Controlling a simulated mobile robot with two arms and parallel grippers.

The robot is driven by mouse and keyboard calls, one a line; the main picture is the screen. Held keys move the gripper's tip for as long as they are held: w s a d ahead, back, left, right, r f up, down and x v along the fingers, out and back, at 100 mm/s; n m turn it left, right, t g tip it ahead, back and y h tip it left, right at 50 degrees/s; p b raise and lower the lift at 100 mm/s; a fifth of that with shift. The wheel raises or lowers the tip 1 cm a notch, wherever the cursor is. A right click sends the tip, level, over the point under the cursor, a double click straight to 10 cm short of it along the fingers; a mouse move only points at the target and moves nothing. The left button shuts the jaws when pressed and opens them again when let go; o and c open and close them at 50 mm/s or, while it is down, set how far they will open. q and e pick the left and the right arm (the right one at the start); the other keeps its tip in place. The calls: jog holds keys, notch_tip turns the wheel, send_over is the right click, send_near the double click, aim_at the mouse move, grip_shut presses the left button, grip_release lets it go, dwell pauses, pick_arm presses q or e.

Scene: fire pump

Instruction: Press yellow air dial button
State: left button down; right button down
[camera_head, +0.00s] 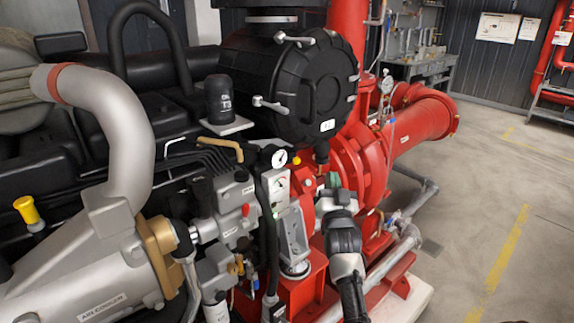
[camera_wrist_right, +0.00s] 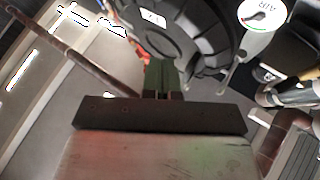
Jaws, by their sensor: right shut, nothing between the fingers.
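The air dial (camera_head: 278,159) is a small round white gauge on the pump, near the middle of the head view. A small yellow button (camera_head: 296,160) sits just right of it. The right wrist view shows a white dial face marked AIR (camera_wrist_right: 262,13) at the top right; I cannot make out the yellow button there. My right gripper (camera_head: 333,181) is shut and empty, below and to the right of the button, apart from it. Its closed fingers (camera_wrist_right: 160,80) point toward the black round housing in the wrist view. My left gripper is not in view.
The large black round housing (camera_head: 290,85) stands above the dial. Red pump pipes (camera_head: 425,118) lie to the right. A silver pipe (camera_head: 125,140) and a yellow-capped part (camera_head: 27,210) are at the left. The floor (camera_head: 480,190) at the right is open.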

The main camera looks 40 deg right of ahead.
aim_at(296, 161)
dwell(0.3)
jog(key=w+b, duration=0.4)
jog(key=w, duration=0.4)
jog(key=shift+w+a, duration=0.35)
jog(key=shift+w, duration=0.05)
jog(key=shift+b, duration=0.3)
dwell(1.4)
jog(key=shift+w, duration=0.45)
